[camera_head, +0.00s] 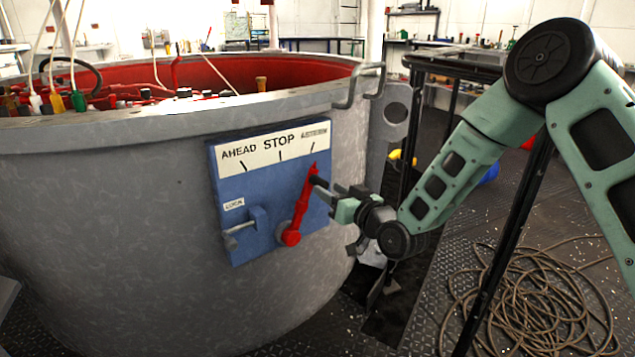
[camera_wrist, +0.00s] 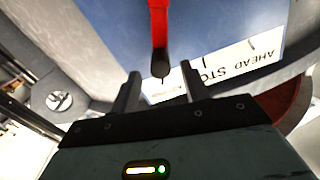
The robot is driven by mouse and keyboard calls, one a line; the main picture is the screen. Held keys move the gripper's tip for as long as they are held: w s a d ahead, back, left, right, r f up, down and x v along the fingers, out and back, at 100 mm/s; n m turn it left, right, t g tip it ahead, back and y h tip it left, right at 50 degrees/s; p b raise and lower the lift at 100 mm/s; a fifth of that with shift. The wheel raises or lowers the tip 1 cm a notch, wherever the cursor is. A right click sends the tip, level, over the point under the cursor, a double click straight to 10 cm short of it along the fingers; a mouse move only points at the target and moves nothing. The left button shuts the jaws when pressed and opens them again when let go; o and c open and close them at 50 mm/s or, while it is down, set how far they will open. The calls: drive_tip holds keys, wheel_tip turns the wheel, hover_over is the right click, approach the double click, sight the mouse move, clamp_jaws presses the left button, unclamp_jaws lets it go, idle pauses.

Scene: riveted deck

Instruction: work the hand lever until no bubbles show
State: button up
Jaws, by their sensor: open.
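A red hand lever (camera_head: 302,205) is mounted on a blue panel (camera_head: 262,222) on the side of a grey tub. The panel's white strip reads AHEAD and STOP, with a third label too blurred to read. The lever tilts up and right, toward the third mark. My gripper (camera_head: 336,191) is open at the lever's upper end, beside its dark handle. In the wrist view, the red lever (camera_wrist: 158,25) ends in a dark tip between the spread fingers of my gripper (camera_wrist: 160,84). I cannot tell whether they touch. No bubbles can be seen.
A coiled rope (camera_head: 530,300) lies on the deck at right, near a dark-framed stand (camera_head: 515,235).

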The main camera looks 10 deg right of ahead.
sight(317, 182)
drive_tip(key=x, duration=0.6)
drive_tip(key=shift+c, duration=0.4)
drive_tip(key=shift+a, duration=0.1)
clamp_jaws()
